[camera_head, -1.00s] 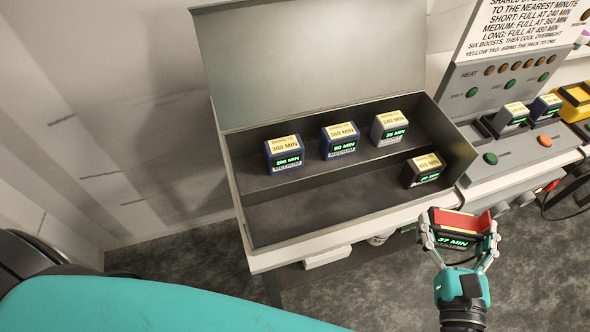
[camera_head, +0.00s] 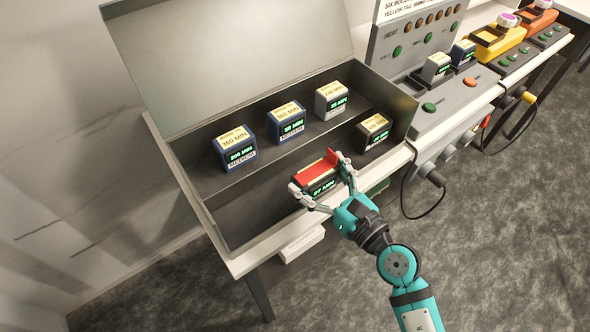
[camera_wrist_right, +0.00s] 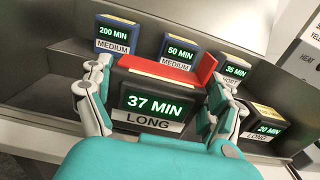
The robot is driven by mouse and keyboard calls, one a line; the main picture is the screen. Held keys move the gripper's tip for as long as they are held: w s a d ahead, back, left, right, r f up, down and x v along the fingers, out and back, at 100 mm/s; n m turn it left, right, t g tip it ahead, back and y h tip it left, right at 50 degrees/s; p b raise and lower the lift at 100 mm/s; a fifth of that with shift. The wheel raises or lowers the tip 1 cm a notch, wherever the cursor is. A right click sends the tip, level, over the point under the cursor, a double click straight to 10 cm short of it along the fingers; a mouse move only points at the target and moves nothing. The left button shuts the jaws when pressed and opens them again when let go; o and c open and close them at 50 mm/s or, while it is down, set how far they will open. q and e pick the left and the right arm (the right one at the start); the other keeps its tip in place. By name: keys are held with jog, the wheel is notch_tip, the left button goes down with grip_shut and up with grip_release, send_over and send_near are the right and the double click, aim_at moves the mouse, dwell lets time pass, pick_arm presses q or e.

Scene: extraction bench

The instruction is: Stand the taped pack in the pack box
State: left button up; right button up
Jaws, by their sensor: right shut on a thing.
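The taped pack (camera_head: 318,187) is dark with a red top and a raised red flap. It also shows in the right wrist view (camera_wrist_right: 153,104), reading 37 MIN, LONG. My right gripper (camera_head: 320,176) is shut on it, one finger on each side, and holds it roughly upright. The pack box (camera_head: 242,212) is open with its lid tilted back. The pack is over the box's lower front row, left of a dark LONG pack; I cannot tell whether it touches the floor. My left gripper is out of view.
Two blue MEDIUM packs (camera_head: 236,148) (camera_head: 286,122) and a grey pack (camera_head: 331,101) stand on the raised back row. The dark LONG pack (camera_head: 372,131) is at the front row's right end. The front row's left is bare. A grey heating station (camera_head: 450,100) adjoins the box.

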jog(key=w+a+f, duration=0.2)
jog(key=a, duration=0.1)
jog(key=w+a+f+b, duration=0.1)
jog(key=shift+w+a+f, duration=0.15)
jog(key=shift+a+f, duration=0.15)
jog(key=shift+f, duration=0.05)
jog(key=shift+f, duration=0.15)
jog(key=o, duration=1.4)
jog(key=shift+f, duration=0.15)
